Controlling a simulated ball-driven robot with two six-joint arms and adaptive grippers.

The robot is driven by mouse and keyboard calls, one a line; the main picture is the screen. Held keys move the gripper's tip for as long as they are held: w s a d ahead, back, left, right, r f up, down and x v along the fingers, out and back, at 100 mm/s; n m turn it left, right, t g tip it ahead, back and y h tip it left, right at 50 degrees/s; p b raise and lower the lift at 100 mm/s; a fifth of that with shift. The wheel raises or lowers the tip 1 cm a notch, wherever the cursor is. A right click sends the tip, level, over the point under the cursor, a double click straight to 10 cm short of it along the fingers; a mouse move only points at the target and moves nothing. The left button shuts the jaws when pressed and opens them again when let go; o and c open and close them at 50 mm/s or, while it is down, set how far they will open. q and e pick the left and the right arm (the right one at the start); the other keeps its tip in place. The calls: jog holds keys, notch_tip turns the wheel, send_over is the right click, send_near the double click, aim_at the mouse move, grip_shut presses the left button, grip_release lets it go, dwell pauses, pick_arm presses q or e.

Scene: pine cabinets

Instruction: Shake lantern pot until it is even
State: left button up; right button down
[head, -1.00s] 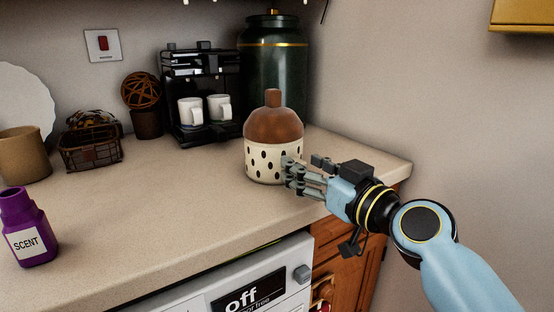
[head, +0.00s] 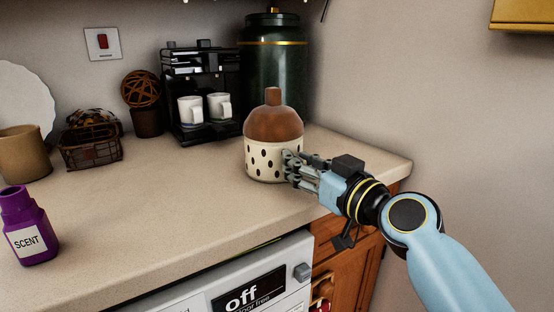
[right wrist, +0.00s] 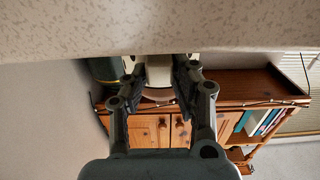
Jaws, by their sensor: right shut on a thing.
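The lantern pot (head: 273,130) has a brown domed top with a short neck and a cream lower part with dark spots. It is upright at the back right of the counter, in the head view. My right gripper (head: 290,165) is shut on the lower right side of the pot. I cannot tell whether its base is slightly off the counter. In the right wrist view, a pale form shows between the fingers of the right gripper (right wrist: 158,90). My left gripper is not in view.
A dark green canister (head: 276,75) stands close behind the pot, and a black coffee machine (head: 202,65) with two white cups is left of it. A purple scent bottle (head: 28,230) stands at the front left. The middle of the counter (head: 150,205) is clear.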

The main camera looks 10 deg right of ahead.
jog(key=shift+r, duration=0.1)
jog(key=shift+r+p, duration=2.45)
jog(key=shift+r, duration=0.5)
jog(key=shift+r, duration=0.2)
notch_tip(320, 180, up, 9)
jog(key=p, duration=0.7)
jog(key=shift+f, duration=0.2)
